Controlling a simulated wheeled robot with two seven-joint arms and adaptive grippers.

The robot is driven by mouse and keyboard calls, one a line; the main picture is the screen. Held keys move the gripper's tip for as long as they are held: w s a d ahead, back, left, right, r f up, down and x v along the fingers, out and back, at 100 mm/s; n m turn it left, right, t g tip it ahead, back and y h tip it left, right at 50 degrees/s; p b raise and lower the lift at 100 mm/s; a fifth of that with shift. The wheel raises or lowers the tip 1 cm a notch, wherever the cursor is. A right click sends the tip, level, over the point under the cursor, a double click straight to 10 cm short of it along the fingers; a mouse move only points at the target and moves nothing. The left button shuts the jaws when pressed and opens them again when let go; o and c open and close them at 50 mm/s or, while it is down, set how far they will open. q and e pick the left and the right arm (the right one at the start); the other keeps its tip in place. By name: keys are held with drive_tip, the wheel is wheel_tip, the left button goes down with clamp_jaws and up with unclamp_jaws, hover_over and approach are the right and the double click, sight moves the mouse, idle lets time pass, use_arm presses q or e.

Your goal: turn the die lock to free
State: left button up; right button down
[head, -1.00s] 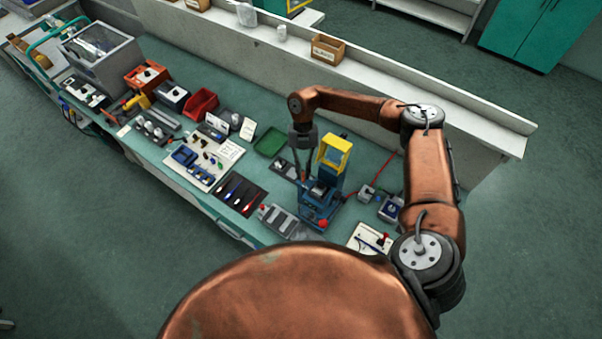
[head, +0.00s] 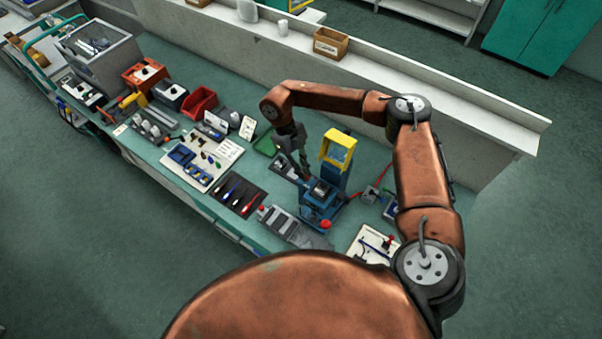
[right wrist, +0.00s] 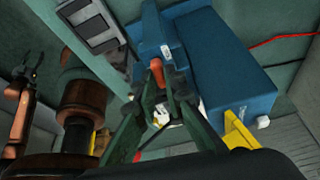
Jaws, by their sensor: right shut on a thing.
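The blue press (head: 333,180) with its yellow guard (head: 339,147) stands on the bench; its blue body (right wrist: 232,65) fills the middle of the right wrist view. My right gripper (head: 306,177) reaches down at a tilt to the left side of the press. In the right wrist view its dark green fingers (right wrist: 161,92) are closed around a small orange-red lever (right wrist: 157,74), apparently the die lock. The fingers hide part of the lever, and I cannot read its setting. A dark claw at a copper arm, apparently my left gripper (right wrist: 28,72), shows at the left edge of that view.
A grey ridged plate (head: 295,229) lies in front of the press. A low wall runs behind the bench.

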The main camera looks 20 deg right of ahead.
drive_tip(key=shift+a+r+n, duration=0.1)
drive_tip(key=shift+n, duration=0.5)
drive_tip(key=c, duration=2)
unclamp_jaws()
drive_tip(key=shift+a, duration=0.1)
drive_tip(key=shift+c, duration=0.2)
drive_tip(key=shift+o, duration=0.3)
drive_tip(key=shift+b, duration=0.3)
drive_tip(key=v, duration=1.2)
drive_tip(key=shift+a, duration=0.2)
drive_tip(key=shift+s+a+h, duration=0.1)
drive_tip(key=shift+s+h, duration=0.05)
drive_tip(key=shift+h, duration=0.15)
